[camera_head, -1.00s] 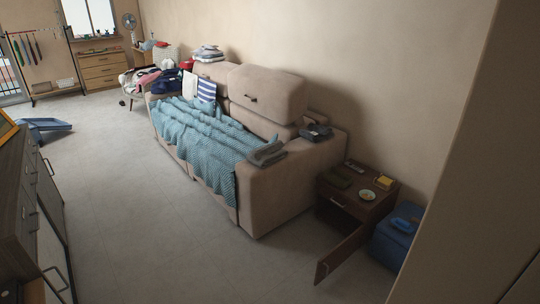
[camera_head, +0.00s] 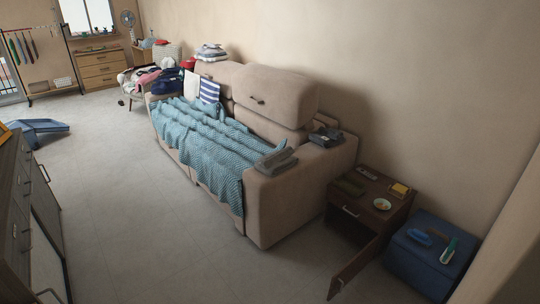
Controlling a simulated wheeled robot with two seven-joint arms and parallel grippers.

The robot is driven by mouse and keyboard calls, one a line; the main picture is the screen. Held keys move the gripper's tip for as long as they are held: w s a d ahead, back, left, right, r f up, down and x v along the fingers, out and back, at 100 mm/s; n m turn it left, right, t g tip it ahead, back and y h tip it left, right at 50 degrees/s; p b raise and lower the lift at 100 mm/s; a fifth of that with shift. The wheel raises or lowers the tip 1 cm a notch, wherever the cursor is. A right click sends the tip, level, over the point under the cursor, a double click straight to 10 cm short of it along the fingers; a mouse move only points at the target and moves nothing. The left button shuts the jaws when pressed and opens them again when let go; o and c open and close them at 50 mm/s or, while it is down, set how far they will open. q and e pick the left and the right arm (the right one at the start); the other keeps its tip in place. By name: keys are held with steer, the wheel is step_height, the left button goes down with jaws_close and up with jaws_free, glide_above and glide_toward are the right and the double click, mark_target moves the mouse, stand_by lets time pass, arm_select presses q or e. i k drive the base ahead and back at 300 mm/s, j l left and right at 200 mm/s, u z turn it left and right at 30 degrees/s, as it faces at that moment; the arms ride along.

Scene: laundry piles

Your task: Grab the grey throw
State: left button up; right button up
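A folded grey cloth (camera_head: 276,160), which looks like the grey throw, lies on the near end of the beige sofa (camera_head: 300,195), at the front of its armrest. It sits beside a teal knitted blanket (camera_head: 205,145) that is spread over the seat and hangs down the front. Neither of my grippers is in the head view, so their state does not show.
A dark side table (camera_head: 385,215) with its door hanging open stands right of the sofa. A blue box (camera_head: 425,270) stands beside it. A dark cabinet (camera_head: 25,220) runs along the left. The grey floor (camera_head: 150,240) between is clear.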

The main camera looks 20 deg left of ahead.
mark_target(274, 163)
steer(key=i+j, duration=0.45)
steer(key=i+j+u, duration=0.1)
steer(key=i+j, duration=0.35)
steer(key=i, duration=0.2)
steer(key=i+j, duration=0.45)
steer(key=i+u, duration=0.05)
steer(key=i, duration=0.05)
